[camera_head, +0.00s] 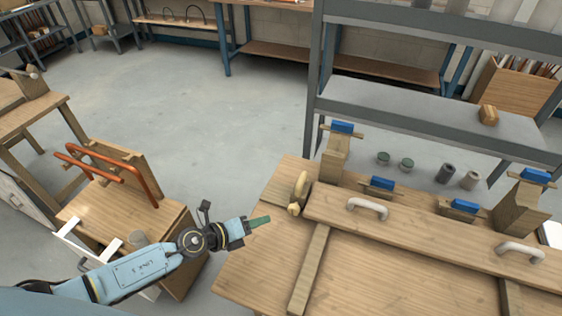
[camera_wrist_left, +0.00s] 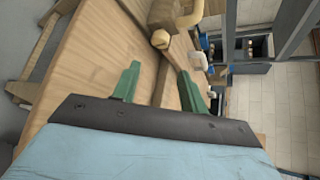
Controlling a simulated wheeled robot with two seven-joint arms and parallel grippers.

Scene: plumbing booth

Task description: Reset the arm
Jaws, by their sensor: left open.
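My left arm comes in from the lower left in the head view. Its gripper (camera_head: 259,221) is at the left edge of the wooden workbench (camera_head: 255,283), with its green fingers pointing toward the bench. In the left wrist view the two green fingers of the gripper (camera_wrist_left: 160,85) stand apart with nothing between them. My right gripper is not in view.
A grey metal shelf (camera_head: 400,105) stands behind. At left, a wooden cabinet (camera_head: 125,215) holds orange pipes (camera_head: 140,178). Open floor (camera_head: 200,110) lies between the cabinet and the back benches.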

